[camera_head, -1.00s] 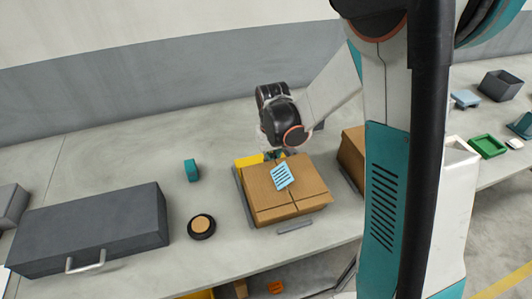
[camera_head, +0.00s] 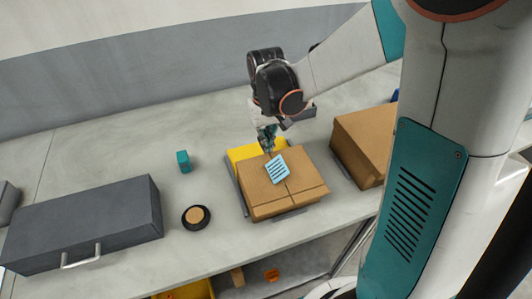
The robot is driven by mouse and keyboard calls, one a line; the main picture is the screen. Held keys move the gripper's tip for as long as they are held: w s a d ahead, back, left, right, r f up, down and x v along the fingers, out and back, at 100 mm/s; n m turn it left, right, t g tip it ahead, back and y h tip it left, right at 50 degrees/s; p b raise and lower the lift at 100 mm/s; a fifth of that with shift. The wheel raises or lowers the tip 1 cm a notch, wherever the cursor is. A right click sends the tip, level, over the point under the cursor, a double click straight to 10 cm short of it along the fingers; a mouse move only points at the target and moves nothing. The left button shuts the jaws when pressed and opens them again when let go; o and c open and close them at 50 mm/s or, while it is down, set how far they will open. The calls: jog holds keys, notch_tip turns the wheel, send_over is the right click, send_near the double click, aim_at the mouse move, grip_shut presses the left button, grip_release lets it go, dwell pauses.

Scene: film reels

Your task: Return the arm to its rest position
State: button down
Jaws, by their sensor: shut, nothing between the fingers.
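My arm comes in from the upper right, with its dark wrist over the back of the table. My gripper (camera_head: 268,150) points down at the back edge of a closed cardboard box (camera_head: 293,192). It looks small and shut, with nothing seen between its fingers. I cannot tell whether the fingertips touch the box. A light blue label with dark lines (camera_head: 277,169) lies on the box top, just in front of the gripper. A yellow item (camera_head: 240,153) shows behind the box, partly hidden.
A grey case (camera_head: 85,220) lies at the left. A teal block (camera_head: 183,161) and a black disc with a tan centre (camera_head: 196,217) stand between it and the box. Another cardboard box (camera_head: 365,140) is at the right. The back left of the table (camera_head: 110,150) is clear.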

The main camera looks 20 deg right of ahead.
jog(key=s+r+t, duration=0.3)
jog(key=s+r, duration=0.4)
jog(key=r, duration=0.4)
jog(key=s+r+t, duration=0.2)
jog(key=s+t, duration=0.2)
jog(key=s, duration=0.4)
jog(key=shift+s, duration=0.4)
